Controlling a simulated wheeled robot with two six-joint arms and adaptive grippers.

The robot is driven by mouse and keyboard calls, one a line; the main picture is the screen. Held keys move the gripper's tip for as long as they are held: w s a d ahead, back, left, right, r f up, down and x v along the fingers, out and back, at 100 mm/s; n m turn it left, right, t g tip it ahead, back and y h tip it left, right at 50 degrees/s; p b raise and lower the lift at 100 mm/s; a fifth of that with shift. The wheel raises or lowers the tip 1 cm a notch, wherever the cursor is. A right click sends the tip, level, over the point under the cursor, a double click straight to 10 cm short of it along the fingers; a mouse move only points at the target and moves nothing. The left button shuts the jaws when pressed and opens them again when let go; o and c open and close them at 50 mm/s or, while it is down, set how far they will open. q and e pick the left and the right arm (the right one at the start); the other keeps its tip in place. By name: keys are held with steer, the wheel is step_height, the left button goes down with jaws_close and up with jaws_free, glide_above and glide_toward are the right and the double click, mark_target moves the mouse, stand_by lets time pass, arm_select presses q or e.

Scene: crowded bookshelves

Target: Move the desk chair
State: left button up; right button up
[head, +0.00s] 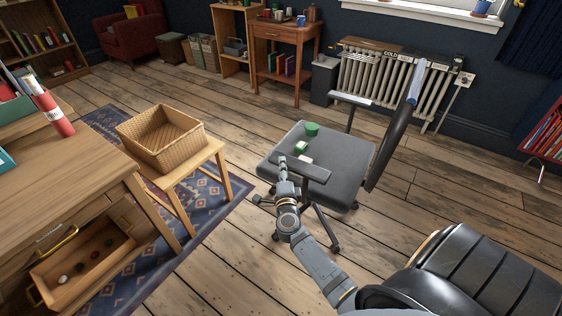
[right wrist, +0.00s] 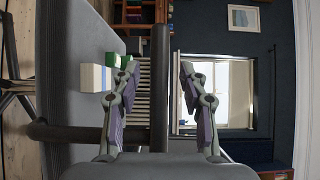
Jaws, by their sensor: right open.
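The desk chair has a grey seat (head: 318,150), a dark upright backrest (head: 390,145) and two armrests. It stands on a wheeled base on the wood floor. My right gripper (head: 282,160) is at the left end of the near armrest (head: 308,170). In the right wrist view, turned on its side, the fingers (right wrist: 160,85) are spread apart. The dark armrest bar (right wrist: 160,60) shows between them; contact cannot be told. My left gripper is not in view.
A stool with a wicker basket (head: 160,138) stands left of the chair, beside a desk (head: 60,185) with an open drawer (head: 85,262). A black padded seat (head: 480,280) is at lower right. A radiator (head: 378,80) is behind the chair. Bare floor lies around it.

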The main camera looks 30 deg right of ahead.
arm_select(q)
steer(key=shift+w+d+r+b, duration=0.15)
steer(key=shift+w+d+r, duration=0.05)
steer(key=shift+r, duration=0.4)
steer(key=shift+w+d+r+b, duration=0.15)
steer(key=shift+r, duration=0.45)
arm_select(e)
steer(key=x, duration=0.5)
jaws_close()
